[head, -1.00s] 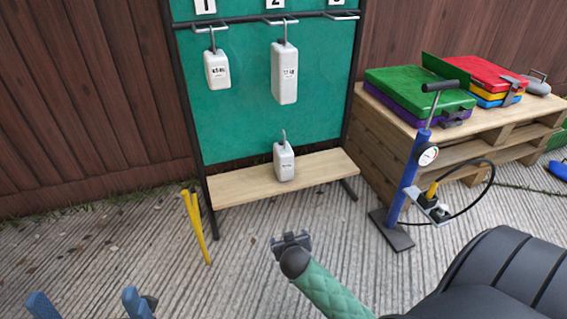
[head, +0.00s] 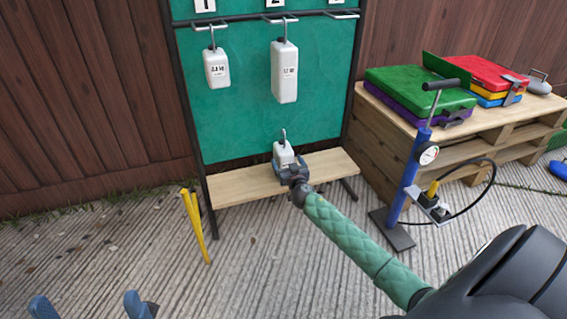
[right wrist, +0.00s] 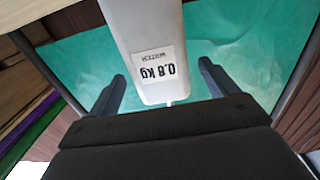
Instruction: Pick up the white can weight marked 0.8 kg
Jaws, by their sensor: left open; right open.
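The white can weight marked 0.8 kg (right wrist: 148,30) fills the middle of the right wrist view, its label upside down there. In the head view the white can (head: 284,152) stands upright on the wooden bench (head: 236,189), its metal hook pointing up. My right gripper (head: 291,172) is open in front of the can and hides its lower part. In the right wrist view its fingers (right wrist: 162,72) lie on either side of the can with visible gaps. My left gripper (head: 88,305) is open and empty at the bottom left, away from the bench.
Two other white weights hang from the black rail, a smaller one (head: 216,68) and a taller one (head: 284,72). A blue pump (head: 408,175) and a pallet stack with coloured cases (head: 420,90) stand at right. Yellow sticks (head: 195,225) stand at the bench's left.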

